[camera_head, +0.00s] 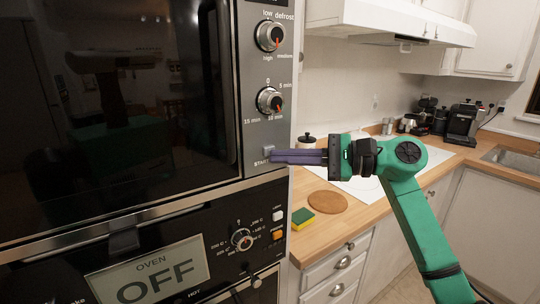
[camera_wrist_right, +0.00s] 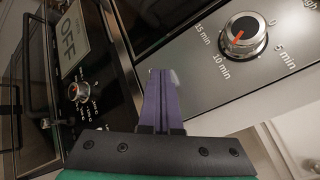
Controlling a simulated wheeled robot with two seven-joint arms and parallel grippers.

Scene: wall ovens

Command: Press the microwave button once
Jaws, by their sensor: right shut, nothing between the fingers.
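The microwave (camera_head: 120,100) is built into the wall unit at the left of the head view, with its dark door closed. Its start button (camera_head: 268,151) is a small light key at the bottom of the control strip, above the word START. My right gripper (camera_head: 276,156) is shut and empty, its purple fingers pointing left at the button. The fingertips are at the button and partly cover it; I cannot tell whether they touch it. In the right wrist view, the shut fingers (camera_wrist_right: 163,82) end beside the pale button (camera_wrist_right: 174,77). My left gripper is not in view.
Two microwave knobs sit above the button, the timer (camera_head: 269,101) being the nearer. Below is the oven panel with an OFF display (camera_head: 150,278) and a knob (camera_head: 242,239). A wooden counter (camera_head: 345,223) at right holds a sponge (camera_head: 303,218) and a round board (camera_head: 328,202).

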